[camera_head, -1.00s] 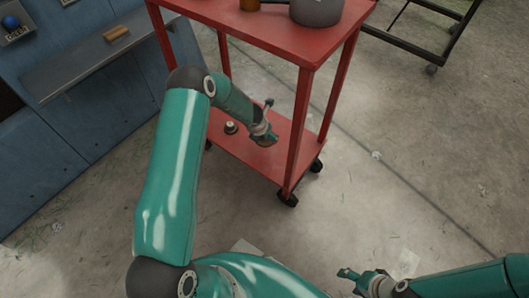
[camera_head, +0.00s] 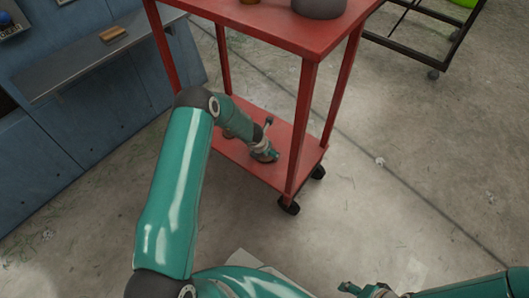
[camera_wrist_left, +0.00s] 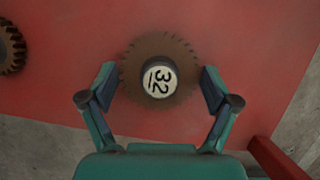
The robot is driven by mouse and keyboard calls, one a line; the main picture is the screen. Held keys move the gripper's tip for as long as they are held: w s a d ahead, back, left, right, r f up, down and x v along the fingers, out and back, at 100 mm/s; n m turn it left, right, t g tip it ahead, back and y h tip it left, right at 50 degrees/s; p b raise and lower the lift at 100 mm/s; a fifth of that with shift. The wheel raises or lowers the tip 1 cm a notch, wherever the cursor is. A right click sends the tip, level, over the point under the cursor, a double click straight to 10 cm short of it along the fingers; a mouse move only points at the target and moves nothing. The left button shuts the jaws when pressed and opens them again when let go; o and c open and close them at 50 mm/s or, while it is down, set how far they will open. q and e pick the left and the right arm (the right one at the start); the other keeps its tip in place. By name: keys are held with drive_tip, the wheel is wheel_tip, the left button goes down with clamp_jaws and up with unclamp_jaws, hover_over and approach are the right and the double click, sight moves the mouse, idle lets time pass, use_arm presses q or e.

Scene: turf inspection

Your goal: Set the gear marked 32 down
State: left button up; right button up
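The gear marked 32 (camera_wrist_left: 159,80) is brown and toothed, with a pale hub top bearing the number. In the head view my left gripper (camera_head: 266,156) is low over the red cart's lower shelf (camera_head: 240,160). The gear there is mostly hidden by the gripper. Whether its underside touches the shelf I cannot tell. My right gripper (camera_head: 352,289) is at the bottom edge, partly cut off, its opening unclear.
A second gear (camera_wrist_left: 10,48) lies on the shelf to the left. The cart's red posts (camera_head: 302,130) and top (camera_head: 275,20) stand close around my left arm. Bare shelf surrounds the gear marked 32. A blue cabinet (camera_head: 90,110) is at the left.

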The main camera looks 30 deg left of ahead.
use_arm(q)
drive_tip(key=shift+o, duration=0.2)
drive_tip(key=shift+r, duration=0.15)
drive_tip(key=p+v, duration=0.2)
drive_tip(key=v, duration=0.9)
drive_tip(key=shift+s+r+p, duration=0.2)
drive_tip(key=shift+r+p, duration=0.1)
drive_tip(key=shift+r, duration=0.05)
